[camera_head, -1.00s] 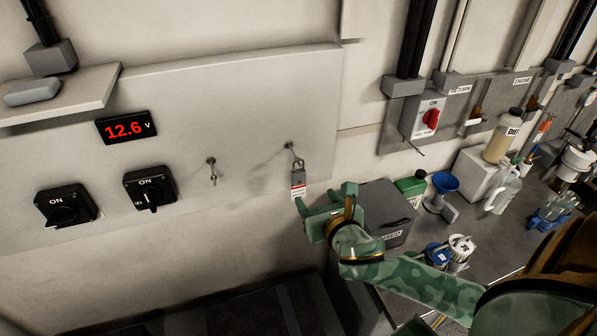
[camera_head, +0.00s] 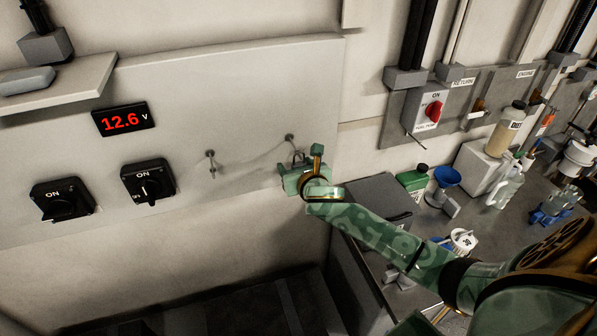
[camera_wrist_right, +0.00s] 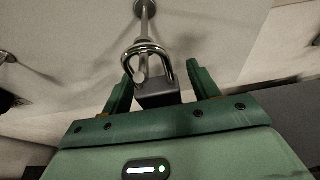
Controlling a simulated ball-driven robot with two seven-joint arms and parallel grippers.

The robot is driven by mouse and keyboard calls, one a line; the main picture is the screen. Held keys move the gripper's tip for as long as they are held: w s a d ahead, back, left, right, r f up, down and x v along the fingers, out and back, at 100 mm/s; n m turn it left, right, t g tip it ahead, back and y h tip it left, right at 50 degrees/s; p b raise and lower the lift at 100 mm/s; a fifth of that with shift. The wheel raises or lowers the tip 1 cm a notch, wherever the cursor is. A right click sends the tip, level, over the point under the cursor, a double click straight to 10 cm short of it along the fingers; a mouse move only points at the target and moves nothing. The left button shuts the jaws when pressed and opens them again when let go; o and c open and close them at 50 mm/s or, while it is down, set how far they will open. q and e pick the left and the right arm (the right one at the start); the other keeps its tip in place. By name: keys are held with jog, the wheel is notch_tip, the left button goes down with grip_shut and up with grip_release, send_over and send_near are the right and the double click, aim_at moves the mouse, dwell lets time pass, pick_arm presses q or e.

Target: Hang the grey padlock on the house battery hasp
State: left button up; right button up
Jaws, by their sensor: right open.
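The grey padlock hangs by its shackle from the right-hand peg (camera_head: 289,138) on the pale wall panel. In the right wrist view its dark body (camera_wrist_right: 158,96) sits between the fingers of my right gripper (camera_wrist_right: 162,84), which are apart. A gap shows between the body and the right-hand finger. In the head view my right gripper (camera_head: 300,172) covers most of the padlock; part of the shackle shows above it. Two black rotary switches, left (camera_head: 63,200) and right (camera_head: 149,182), both read ON. I cannot tell which carries the house battery hasp. My left gripper is out of view.
A second peg (camera_head: 210,155) sticks out between the switches and the padlock. A red voltage display (camera_head: 123,119) and a shelf (camera_head: 70,93) are above the switches.

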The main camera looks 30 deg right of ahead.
jog(key=shift+s, duration=0.1)
jog(key=shift+c, duration=0.9)
jog(key=c, duration=1)
jog(key=shift+r, duration=0.1)
jog(key=f+v, duration=0.1)
jog(key=v, duration=0.5)
jog(key=f+v, duration=0.1)
jog(key=v, duration=0.4)
jog(key=s+f+v, duration=0.1)
jog(key=v, duration=0.5)
jog(key=shift+s+a+f, duration=0.25)
jog(key=shift+s+a, duration=0.05)
jog(key=shift+s, duration=0.05)
